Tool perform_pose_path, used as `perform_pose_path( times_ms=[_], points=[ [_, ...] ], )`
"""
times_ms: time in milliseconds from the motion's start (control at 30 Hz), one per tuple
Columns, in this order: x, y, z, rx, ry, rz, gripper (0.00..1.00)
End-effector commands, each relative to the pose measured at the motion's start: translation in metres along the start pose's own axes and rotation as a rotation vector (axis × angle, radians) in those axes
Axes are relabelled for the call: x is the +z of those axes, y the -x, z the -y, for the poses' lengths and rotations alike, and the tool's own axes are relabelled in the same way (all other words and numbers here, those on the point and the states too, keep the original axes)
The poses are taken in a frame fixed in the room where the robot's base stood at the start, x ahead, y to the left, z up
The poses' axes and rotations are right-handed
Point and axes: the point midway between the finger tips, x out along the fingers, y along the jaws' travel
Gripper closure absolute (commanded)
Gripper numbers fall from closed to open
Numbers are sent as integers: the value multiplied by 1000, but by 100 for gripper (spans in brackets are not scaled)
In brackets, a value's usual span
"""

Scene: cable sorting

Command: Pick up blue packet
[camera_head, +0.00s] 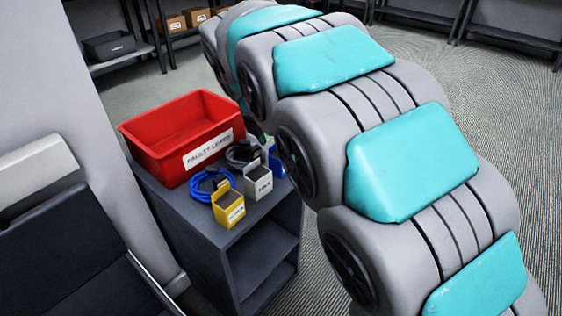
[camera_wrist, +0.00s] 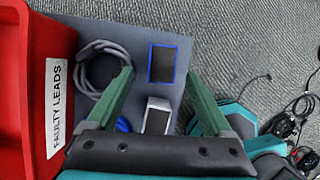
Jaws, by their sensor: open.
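The blue packet (camera_wrist: 162,62) shows in the wrist view as a small upright box with a blue rim and a dark face, on the grey table top. In the head view the blue packet (camera_head: 277,164) is mostly hidden behind my arm. My gripper (camera_wrist: 159,73) is open and empty, with its green fingertips to the left and right of the blue packet in the picture. I cannot tell how high the fingertips are above it. In the head view my arm hides most of the gripper.
A white packet (camera_wrist: 157,116) stands close to the blue one. A yellow packet (camera_head: 229,208), a blue cable (camera_head: 203,186) and a grey cable (camera_wrist: 84,70) are on the table. The red "FAULTY LEADS" bin (camera_head: 170,165) stands at the left.

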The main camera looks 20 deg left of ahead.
Motion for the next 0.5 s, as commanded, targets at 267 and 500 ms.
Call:
perform_pose_path(
  times_ms=[267,500],
  points=[
    [4,-30,4,-1,-3,-1,15],
    [4,-52,4,1,-2,0,15]
  ],
)
